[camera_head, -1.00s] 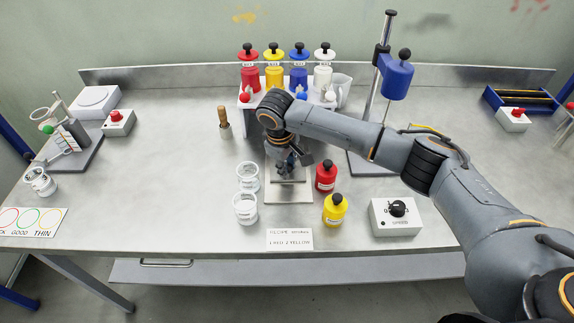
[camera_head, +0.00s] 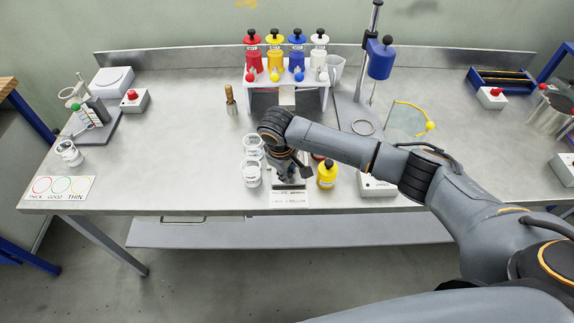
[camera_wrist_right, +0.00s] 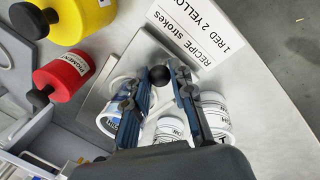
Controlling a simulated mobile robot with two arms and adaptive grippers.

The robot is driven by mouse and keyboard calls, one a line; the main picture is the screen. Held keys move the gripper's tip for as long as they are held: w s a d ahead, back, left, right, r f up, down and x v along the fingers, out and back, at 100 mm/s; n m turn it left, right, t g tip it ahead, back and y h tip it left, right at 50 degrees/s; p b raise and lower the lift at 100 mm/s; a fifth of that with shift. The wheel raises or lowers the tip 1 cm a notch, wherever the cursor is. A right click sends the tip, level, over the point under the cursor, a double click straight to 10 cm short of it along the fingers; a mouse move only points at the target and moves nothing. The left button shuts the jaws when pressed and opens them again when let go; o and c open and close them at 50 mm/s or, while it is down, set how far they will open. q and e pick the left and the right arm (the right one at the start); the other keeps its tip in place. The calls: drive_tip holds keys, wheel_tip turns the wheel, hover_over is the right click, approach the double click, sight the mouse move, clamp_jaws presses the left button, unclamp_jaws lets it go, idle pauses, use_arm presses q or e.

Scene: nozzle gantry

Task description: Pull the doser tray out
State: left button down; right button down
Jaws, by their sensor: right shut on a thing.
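The doser tray is a flat metal plate; a strip of it (camera_head: 276,187) shows beside my right gripper (camera_head: 286,174) in the head view. In the right wrist view the plate (camera_wrist_right: 137,52) carries a round black knob (camera_wrist_right: 159,75) near its front edge. My right gripper (camera_wrist_right: 160,80) is shut on that knob, one finger on each side. A white cup (camera_wrist_right: 112,120) appears behind the fingers; whether it stands on the tray is unclear. The doser stand (camera_head: 324,101), white with several coloured bottles, is behind. My left gripper is out of view.
Two white cups (camera_head: 251,174) stand just left of the tray. A yellow bottle (camera_head: 327,175) and a red bottle (camera_wrist_right: 62,77) stand on its other side. A recipe card (camera_head: 290,199) lies at the front edge.

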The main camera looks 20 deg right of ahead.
drive_tip(key=shift+w, duration=0.2)
drive_tip(key=shift+w+f, duration=0.15)
drive_tip(key=c, duration=1.4)
unclamp_jaws()
drive_tip(key=shift+o, duration=1.3)
drive_tip(key=shift+r, duration=0.55)
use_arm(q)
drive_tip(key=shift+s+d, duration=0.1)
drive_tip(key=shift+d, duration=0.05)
use_arm(e)
drive_tip(key=v, duration=1.1)
